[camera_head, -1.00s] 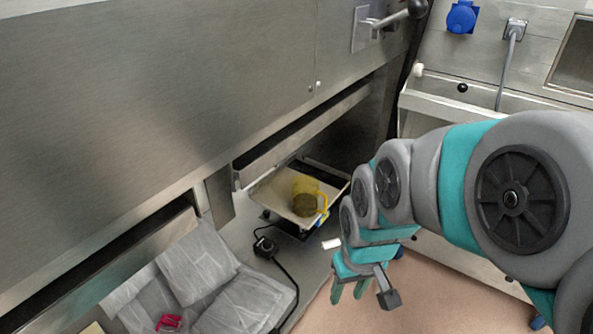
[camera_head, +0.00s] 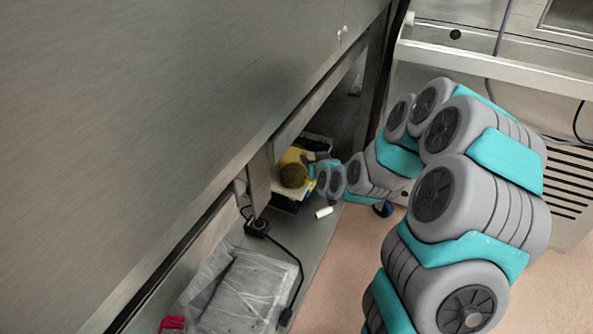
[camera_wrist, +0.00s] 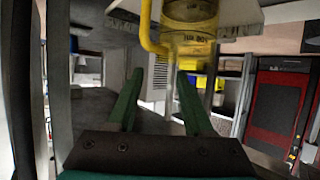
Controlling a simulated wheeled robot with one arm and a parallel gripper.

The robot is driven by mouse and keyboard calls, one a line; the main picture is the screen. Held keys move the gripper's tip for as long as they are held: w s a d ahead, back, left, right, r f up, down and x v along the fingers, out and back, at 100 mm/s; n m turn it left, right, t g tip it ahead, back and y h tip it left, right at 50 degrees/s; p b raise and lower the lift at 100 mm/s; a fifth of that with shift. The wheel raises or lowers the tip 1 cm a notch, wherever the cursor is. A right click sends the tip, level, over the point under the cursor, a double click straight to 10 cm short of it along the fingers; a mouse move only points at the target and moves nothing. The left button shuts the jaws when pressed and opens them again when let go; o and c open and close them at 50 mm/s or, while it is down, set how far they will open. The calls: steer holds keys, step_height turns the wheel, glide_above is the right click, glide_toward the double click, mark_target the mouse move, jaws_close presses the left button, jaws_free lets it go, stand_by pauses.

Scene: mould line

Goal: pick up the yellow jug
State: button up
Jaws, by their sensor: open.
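The yellow jug (camera_head: 292,157) stands on a small pale platform in the recess under the steel panel, with something brown inside it. My gripper (camera_head: 318,165) is at the jug's right side in the head view, its fingers mostly hidden. In the wrist view, the two green fingers of my gripper (camera_wrist: 160,72) are apart with nothing held between them. The yellow jug (camera_wrist: 190,40) fills the top of that view, just beyond the fingertips, its handle hanging at its left side. I cannot tell whether a finger touches the handle.
The steel panel (camera_head: 170,110) overhangs the recess closely on the left. A white small object (camera_head: 323,212) and a black box with a cable (camera_head: 257,228) lie on the shelf in front. A grey wrapped packet (camera_head: 245,290) lies nearer.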

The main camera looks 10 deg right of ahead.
mark_target(304, 150)
steer(key=shift+b+x, duration=0.3)
steer(key=shift+x, duration=3.8)
steer(key=shift+s, duration=0.1)
steer(key=shift+c, duration=0.2)
jaws_close()
